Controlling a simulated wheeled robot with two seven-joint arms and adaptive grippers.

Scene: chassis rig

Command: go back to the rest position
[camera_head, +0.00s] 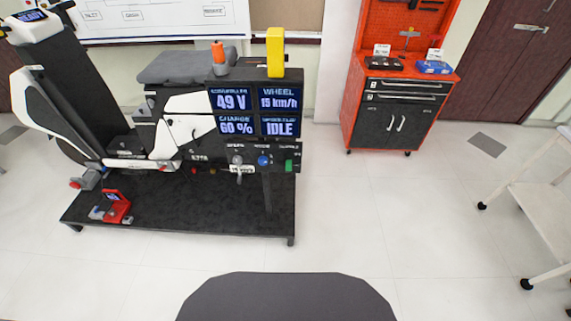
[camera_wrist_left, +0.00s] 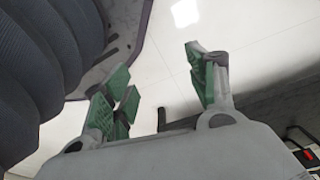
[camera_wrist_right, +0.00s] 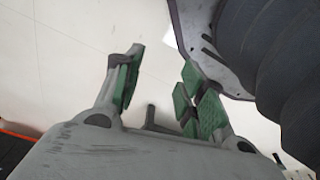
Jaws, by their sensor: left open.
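In the left wrist view my left gripper (camera_wrist_left: 160,88) has its green-padded fingers spread apart with nothing between them. In the right wrist view my right gripper (camera_wrist_right: 160,80) also has its green-padded fingers apart, with only pale floor showing between them. Neither gripper nor arm shows in the head view. Dark ribbed and grey parts, likely of my own body, stand close beside each gripper in the wrist views.
A chassis rig (camera_head: 180,215) with screens (camera_head: 231,100) reading 49 V and 60 % stands ahead left. A red tool cabinet (camera_head: 398,105) stands at the back, a white cart (camera_head: 545,200) at the right. The floor (camera_head: 400,225) between them is clear.

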